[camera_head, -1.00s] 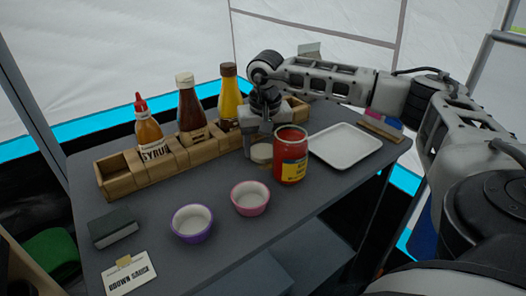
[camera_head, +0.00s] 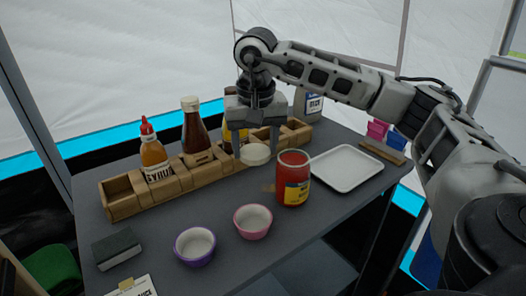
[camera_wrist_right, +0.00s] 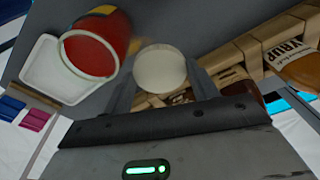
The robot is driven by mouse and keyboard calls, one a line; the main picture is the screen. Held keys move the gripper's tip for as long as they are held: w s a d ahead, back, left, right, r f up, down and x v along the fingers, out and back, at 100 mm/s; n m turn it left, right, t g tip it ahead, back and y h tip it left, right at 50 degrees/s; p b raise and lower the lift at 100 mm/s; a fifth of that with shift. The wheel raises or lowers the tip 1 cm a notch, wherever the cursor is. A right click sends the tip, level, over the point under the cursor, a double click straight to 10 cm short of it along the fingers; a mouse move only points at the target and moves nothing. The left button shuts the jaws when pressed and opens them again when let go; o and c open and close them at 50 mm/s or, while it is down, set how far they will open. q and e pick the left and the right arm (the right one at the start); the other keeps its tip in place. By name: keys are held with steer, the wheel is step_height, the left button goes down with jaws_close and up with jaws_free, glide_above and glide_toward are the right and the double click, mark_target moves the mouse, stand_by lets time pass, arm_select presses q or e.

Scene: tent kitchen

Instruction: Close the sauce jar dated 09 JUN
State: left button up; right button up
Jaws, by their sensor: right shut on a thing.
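The sauce jar (camera_head: 293,181) is red with a yellow and blue label and stands upright on the grey table. It is open; its mouth and red inside show in the right wrist view (camera_wrist_right: 92,50). I cannot read a date on it. My right gripper (camera_head: 256,148) is shut on a round cream lid (camera_head: 255,156), held flat to the left of the jar and apart from it. The lid also shows between the fingers in the right wrist view (camera_wrist_right: 160,68). My left gripper is not in view.
A white tray (camera_head: 346,167) lies right of the jar. A pink bowl (camera_head: 252,222) and a purple bowl (camera_head: 195,246) stand in front.

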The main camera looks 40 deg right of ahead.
steer(key=s+a+r, duration=0.3)
steer(key=a, duration=0.4)
steer(key=shift+s+a+r, duration=0.2)
steer(key=shift+a+r, duration=0.05)
steer(key=shift+a, duration=0.1)
